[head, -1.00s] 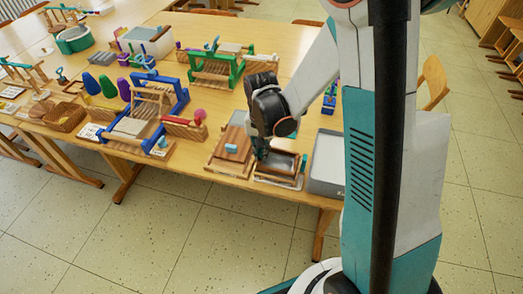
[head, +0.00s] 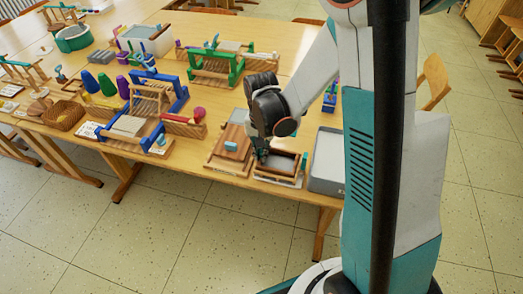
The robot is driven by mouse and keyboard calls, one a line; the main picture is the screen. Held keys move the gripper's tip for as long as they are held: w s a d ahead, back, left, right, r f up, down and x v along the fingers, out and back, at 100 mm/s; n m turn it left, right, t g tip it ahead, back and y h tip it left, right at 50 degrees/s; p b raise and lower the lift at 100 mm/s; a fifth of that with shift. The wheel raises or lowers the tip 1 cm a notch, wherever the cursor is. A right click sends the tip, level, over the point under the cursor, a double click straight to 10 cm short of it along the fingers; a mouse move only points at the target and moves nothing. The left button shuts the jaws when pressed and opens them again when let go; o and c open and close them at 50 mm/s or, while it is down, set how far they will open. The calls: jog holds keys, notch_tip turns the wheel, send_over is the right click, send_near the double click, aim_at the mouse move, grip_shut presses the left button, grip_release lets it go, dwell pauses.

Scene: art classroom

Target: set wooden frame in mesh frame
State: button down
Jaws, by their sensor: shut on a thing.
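The wooden frame (head: 292,157), a small brown open rectangle, is at the front edge of the table, over the mesh frame (head: 276,181). The mesh frame is a low wooden-edged piece, mostly covered by the wooden frame. From here I cannot tell whether the wooden frame is fully seated in it or slightly above it. My gripper (head: 260,155) points down at the left side of the wooden frame and is shut on it. The fingertips are small and partly hidden by that side. A teal piece (head: 304,161) shows at the right side.
A wooden board with a blue handle (head: 231,147) lies close on the left. A grey tray (head: 327,160) stands close on the right. A blue loom (head: 158,95) and a green loom (head: 215,68) stand further left and back. The table edge is just in front.

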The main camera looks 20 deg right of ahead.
dwell(0.4)
jog(key=c, duration=1.7)
grip_release()
jog(key=shift+o, duration=0.2)
jog(key=shift+r, duration=0.1)
notch_tip(320, 180, up, 12)
